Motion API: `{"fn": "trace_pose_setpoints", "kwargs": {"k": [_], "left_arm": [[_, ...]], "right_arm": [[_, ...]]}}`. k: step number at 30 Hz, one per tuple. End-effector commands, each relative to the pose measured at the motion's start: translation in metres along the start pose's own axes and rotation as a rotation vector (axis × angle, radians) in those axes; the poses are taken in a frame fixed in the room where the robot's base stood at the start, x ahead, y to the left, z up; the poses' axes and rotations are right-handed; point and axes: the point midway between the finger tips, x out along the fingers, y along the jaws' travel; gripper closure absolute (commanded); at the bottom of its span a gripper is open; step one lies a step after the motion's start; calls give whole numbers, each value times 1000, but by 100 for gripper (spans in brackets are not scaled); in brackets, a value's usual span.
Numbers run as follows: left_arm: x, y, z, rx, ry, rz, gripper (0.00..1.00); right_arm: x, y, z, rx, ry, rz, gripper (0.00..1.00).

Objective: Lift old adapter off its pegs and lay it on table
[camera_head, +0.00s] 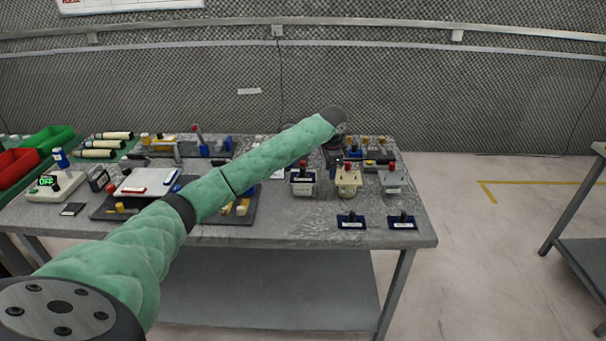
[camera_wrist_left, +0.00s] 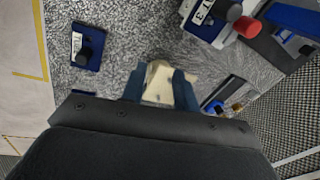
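A cream block with a red knob (camera_head: 349,183) stands upright near the table's right end; I cannot tell whether it is the old adapter or whether pegs are under it. In the left wrist view the cream block (camera_wrist_left: 160,80) shows between and beyond my fingers. My left gripper (camera_head: 337,158) is just behind and above it, reaching in from the left. Its two dark blue fingers (camera_wrist_left: 161,88) are apart, with no clear grip on the block. The block's red knob is not clear in the wrist view. My right gripper is not in view.
Similar grey blocks with red knobs stand left (camera_head: 302,184) and right (camera_head: 393,181) of the cream one. Two small dark blue plates with knobs (camera_head: 351,222) (camera_head: 403,222) lie near the front edge. Racks of parts fill the back. Bare grey tabletop (camera_head: 300,230) shows in front.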

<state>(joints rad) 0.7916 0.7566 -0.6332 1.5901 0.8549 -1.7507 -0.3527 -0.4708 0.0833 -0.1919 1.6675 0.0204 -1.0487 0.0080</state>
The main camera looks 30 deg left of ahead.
Motion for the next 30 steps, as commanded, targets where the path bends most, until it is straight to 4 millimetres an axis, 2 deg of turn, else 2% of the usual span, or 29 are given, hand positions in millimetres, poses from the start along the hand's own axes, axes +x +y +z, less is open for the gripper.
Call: {"fn": "trace_pose_setpoints", "kwargs": {"k": [1,3,6,9,13,18,23,30], "left_arm": [[-8,-25,17,-11,-27,34,70],[-14,-48,35,-16,-47,85,70],[-21,-71,56,-25,-62,139,70],[-25,-84,68,-32,-69,171,70],[-21,-87,74,-33,-70,186,70],[-5,-84,75,-33,-70,187,70],[2,-82,76,-33,-69,186,70],[20,-76,78,-33,-70,186,70]], "right_arm": [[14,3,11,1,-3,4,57],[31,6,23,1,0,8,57],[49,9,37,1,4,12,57],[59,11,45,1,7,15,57],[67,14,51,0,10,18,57],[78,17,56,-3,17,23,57],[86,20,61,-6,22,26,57],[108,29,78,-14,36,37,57]]}}
